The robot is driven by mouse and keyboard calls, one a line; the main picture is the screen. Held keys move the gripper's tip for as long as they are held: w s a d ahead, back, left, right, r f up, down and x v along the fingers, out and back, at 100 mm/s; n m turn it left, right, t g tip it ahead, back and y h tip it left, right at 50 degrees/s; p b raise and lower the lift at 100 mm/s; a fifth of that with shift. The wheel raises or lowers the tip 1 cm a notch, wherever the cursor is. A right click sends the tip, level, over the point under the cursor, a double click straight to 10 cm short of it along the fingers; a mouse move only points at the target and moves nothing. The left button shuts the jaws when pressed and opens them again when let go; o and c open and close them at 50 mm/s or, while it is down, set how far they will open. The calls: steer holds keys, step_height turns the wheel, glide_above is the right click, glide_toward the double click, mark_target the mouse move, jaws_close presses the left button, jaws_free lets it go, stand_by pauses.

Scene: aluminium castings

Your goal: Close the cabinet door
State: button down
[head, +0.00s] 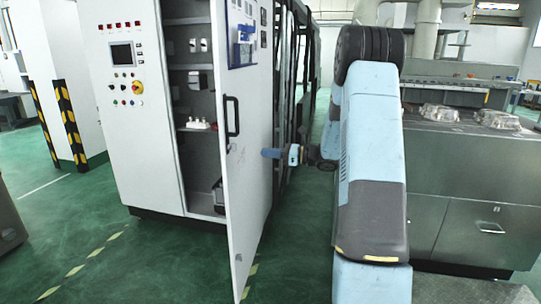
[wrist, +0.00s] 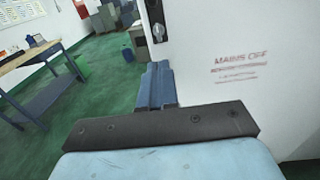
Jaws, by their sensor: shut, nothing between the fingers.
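The white cabinet (head: 145,160) stands left of centre in the head view. Its door (head: 248,185) is open, with shelves visible inside past its free edge. A black handle (head: 231,117) is on the door's outer face near that edge. The door also fills the right of the wrist view (wrist: 235,80), with red "MAINS OFF" lettering; part of the dark handle (wrist: 155,18) shows at the top. My gripper (head: 268,153) is shut and empty, on the door's outer side. Its blue fingers (wrist: 156,78) appear close to the door face; I cannot tell whether they touch.
A grey metal bench (head: 465,185) with castings (head: 440,113) stands on the right. A striped post (head: 70,120) is left of the cabinet. Green floor is clear before the cabinet. The wrist view shows a wooden-topped table (wrist: 38,62) and a green bin (wrist: 82,65).

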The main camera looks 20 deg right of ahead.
steer(key=x, duration=0.9)
